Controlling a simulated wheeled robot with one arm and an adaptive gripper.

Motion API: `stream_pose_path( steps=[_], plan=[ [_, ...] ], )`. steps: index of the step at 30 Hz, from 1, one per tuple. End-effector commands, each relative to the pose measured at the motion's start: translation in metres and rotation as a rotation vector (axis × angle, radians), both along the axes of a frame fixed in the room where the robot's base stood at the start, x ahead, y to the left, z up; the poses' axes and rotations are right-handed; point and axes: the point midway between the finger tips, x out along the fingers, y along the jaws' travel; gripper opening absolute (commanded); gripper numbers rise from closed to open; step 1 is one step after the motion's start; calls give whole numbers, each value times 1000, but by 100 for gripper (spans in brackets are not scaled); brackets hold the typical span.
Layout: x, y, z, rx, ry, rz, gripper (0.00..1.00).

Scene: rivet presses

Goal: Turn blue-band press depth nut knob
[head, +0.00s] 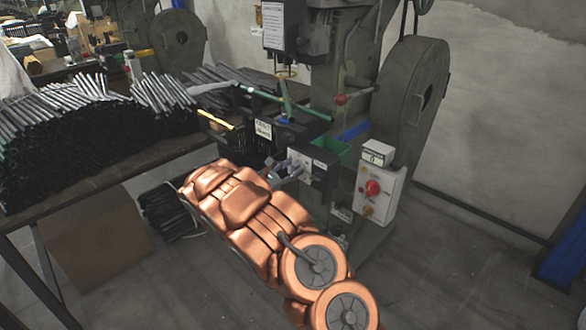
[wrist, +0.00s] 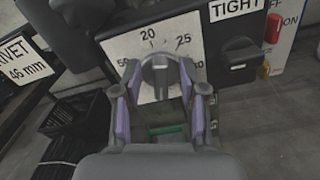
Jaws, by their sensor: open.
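The press (head: 325,85) is grey-green and carries a blue band (head: 353,131) beside a green tray. In the wrist view a grey round knob (wrist: 160,73) with a raised grip bar sits on a white dial plate (wrist: 118,45) with numbers such as 20 and 25. The bar points roughly up, a little right of the 20. My gripper (wrist: 161,91) is open, with one purple-padded finger on each side of the knob; I cannot tell whether they touch it. In the head view my gripper (head: 284,172) is at the press front, and my arm hides the knob there.
A black knob (wrist: 240,60) under a TIGHT label (wrist: 236,8) is right of the dial. A control box (head: 378,190) with a red button is further right. A bench with a pile of metal rods (head: 70,130) stands left. Black crates (wrist: 62,113) are at lower left.

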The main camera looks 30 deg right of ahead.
Motion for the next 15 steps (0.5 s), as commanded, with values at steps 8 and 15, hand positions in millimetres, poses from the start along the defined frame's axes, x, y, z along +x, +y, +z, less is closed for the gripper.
stream_pose_path(
  steps=[8, 15],
  plan=[
    [1, -5, 0, 0, 0, 0, 42],
    [1, -5, 0, -1, 0, 0, 27]
  ],
)
